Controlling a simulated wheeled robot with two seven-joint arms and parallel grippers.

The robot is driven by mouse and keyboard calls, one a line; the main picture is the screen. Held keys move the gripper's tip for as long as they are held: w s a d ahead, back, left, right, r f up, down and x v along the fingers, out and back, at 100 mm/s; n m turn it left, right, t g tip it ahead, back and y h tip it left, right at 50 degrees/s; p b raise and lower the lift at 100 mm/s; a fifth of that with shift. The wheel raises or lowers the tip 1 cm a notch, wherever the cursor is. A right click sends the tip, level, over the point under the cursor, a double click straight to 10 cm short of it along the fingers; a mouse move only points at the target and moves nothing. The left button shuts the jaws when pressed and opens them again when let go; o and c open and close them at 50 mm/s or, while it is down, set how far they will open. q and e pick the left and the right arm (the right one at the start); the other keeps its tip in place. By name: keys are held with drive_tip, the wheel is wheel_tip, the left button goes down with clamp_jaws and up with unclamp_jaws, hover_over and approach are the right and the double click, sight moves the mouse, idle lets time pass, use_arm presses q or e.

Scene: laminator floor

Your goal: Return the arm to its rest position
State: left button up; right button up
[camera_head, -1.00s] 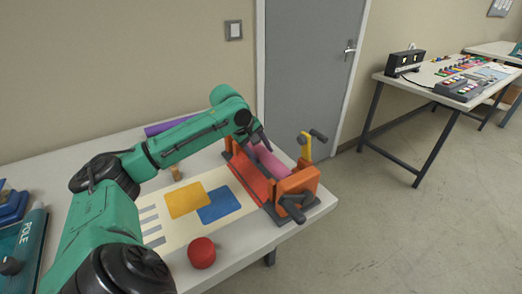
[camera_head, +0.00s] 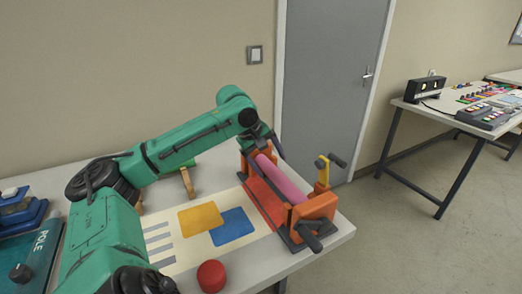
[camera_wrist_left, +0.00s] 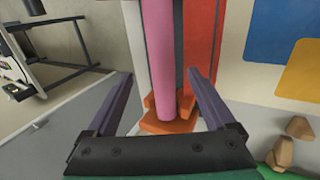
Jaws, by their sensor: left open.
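My left arm (camera_head: 195,140) reaches in from the left over the table. Its gripper (camera_head: 272,142) is at the far end of the orange laminator (camera_head: 318,207), above the pink roller (camera_head: 282,182). In the left wrist view the two dark fingers (camera_wrist_left: 159,73) are spread apart, with the pink roller (camera_wrist_left: 158,50) showing between and beyond them. Nothing is held between the fingertips. Whether a finger touches the laminator cannot be told. My right gripper is not in view.
A sheet with yellow (camera_head: 200,217) and blue (camera_head: 233,226) patches lies left of the laminator. A red knob-like piece (camera_head: 211,276) is at the front. A wooden piece (camera_head: 188,182) stands behind the sheet. A grey door (camera_head: 335,80) and second table (camera_head: 450,112) are beyond.

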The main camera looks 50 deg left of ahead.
use_arm(q)
drive_tip(key=v, duration=0.8)
drive_tip(key=shift+r, duration=0.2)
drive_tip(key=shift+s, duration=0.1)
